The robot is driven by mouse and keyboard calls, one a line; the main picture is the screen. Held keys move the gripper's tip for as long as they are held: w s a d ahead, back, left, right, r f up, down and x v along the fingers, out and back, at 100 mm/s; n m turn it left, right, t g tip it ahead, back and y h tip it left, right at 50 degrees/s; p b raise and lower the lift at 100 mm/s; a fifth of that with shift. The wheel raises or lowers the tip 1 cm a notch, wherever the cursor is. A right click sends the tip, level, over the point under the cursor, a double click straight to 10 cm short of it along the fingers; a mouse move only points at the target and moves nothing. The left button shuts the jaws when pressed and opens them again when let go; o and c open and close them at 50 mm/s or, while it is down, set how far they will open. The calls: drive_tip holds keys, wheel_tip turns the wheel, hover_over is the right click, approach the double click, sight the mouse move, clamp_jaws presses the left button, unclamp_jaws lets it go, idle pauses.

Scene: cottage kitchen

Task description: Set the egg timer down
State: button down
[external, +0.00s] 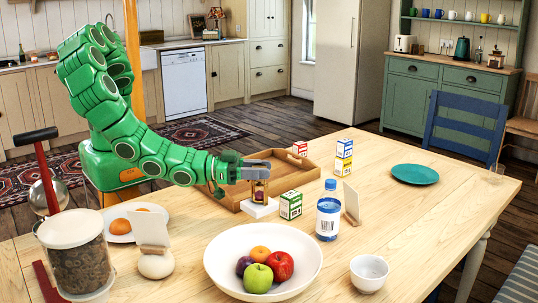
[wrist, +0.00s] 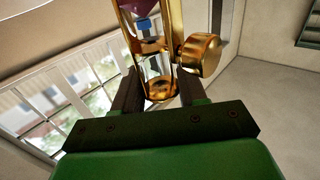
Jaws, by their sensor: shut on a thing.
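The egg timer is a small hourglass in a brass-coloured frame (external: 260,190). The timer hangs upright below the jaws, right above or touching a white block (external: 258,209); I cannot tell which. In the wrist view the egg timer (wrist: 163,92) stands between the two dark fingers of my gripper (wrist: 158,88), with a round brass knob on its right. Its far end runs out of the top of that view.
A wooden tray (external: 236,201) lies behind the block. A green-and-white box (external: 291,205), a water bottle (external: 328,212) and a card in a stand (external: 351,203) are to the right. A fruit bowl (external: 220,250) is in front. Bare table lies right, around a teal plate (external: 414,174).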

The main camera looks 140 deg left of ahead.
drive_tip(key=shift+w+d+r, duration=0.1)
drive_tip(key=shift+r, duration=2.05)
